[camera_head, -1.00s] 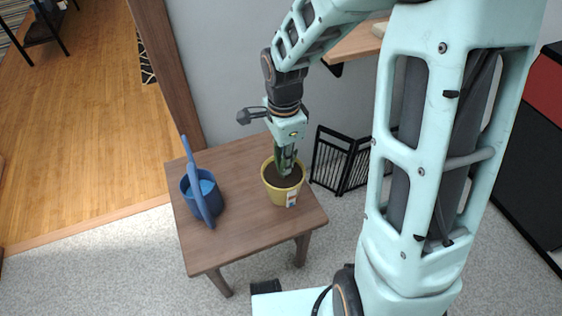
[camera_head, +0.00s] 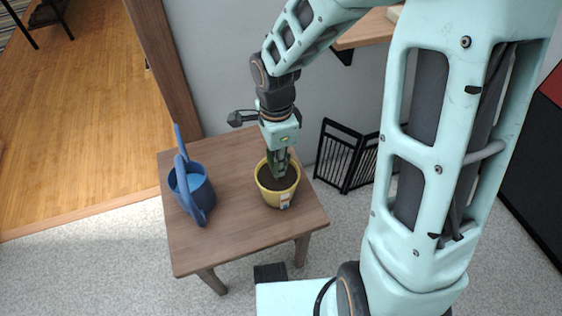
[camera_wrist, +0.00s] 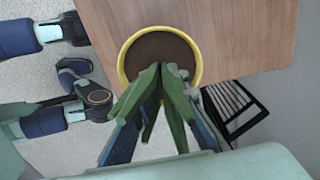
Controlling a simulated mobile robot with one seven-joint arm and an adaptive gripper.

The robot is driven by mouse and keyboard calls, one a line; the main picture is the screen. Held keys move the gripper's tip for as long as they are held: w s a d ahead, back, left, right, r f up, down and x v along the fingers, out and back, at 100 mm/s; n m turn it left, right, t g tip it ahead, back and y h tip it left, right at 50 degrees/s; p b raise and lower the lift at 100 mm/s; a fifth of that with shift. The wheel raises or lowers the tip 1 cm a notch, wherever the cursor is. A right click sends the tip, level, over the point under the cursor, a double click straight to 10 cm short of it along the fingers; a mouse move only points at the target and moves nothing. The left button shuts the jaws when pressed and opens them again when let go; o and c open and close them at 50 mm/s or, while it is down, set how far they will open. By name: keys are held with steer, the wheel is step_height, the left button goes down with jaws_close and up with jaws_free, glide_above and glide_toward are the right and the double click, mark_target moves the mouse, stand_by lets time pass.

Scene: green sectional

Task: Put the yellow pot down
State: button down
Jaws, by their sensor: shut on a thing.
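The yellow pot (camera_head: 277,192), full of dark soil and with a small label on its side, is upright at the right side of the small wooden table (camera_head: 236,222). My gripper (camera_head: 278,172) points down into the pot from above. I cannot tell whether the pot's base touches the tabletop.
A blue watering can (camera_head: 193,188) stands on the left of the table. A black metal fence (camera_head: 343,157) stands on the floor at the right, behind the table. Bare tabletop lies between the can and the pot.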

stand_by(0.3)
steer(key=shift+f, duration=0.15)
steer(key=c, duration=1.9)
jaws_free()
step_height(320, 180, up, 12)
steer(key=p, duration=0.4)
